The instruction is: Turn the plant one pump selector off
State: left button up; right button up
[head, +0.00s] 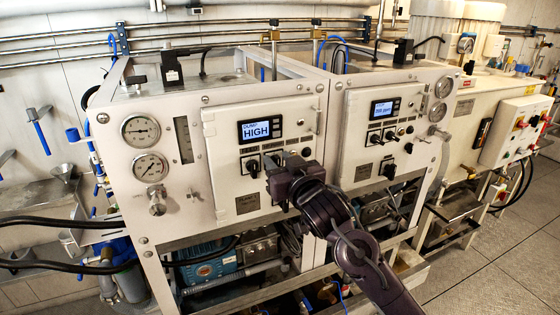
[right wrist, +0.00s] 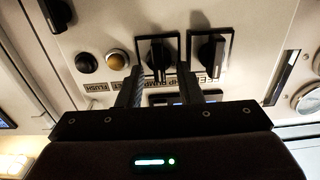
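The plant one panel (head: 225,145) is the left cabinet front, with a lit display (head: 261,130) reading DUMP HIGH. A black selector (head: 252,167) shows left of my right gripper (head: 276,183), which is close in front of the panel. In the right wrist view, my right gripper (right wrist: 162,92) has its two fingers apart, one toward each side of a black selector (right wrist: 157,52) whose upside-down label seems to read HP PUMP. A second selector (right wrist: 211,50), partly labelled FEED, is beside it. Finger contact cannot be told. My left gripper is out of view.
An amber button (right wrist: 117,60) and a black button (right wrist: 87,62) are close to the fingers in the right wrist view. The right cabinet (head: 376,130) has its own display and switches. Gauges (head: 140,130) and a valve (head: 157,205) are at the left.

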grip_shut()
jog(key=shift+n, duration=0.3)
jog(key=n+b, duration=0.2)
jog(key=n, duration=0.1)
jog(key=n+b, duration=0.2)
jog(key=n, duration=0.2)
jog(key=a+n+b, duration=0.1)
jog(key=n+b, duration=0.1)
jog(key=n, duration=0.2)
jog(key=shift+s+f, duration=0.2)
jog(key=shift+f, duration=0.15)
jog(key=shift+n, duration=0.3)
jog(key=shift+o, duration=0.3)
grip_release()
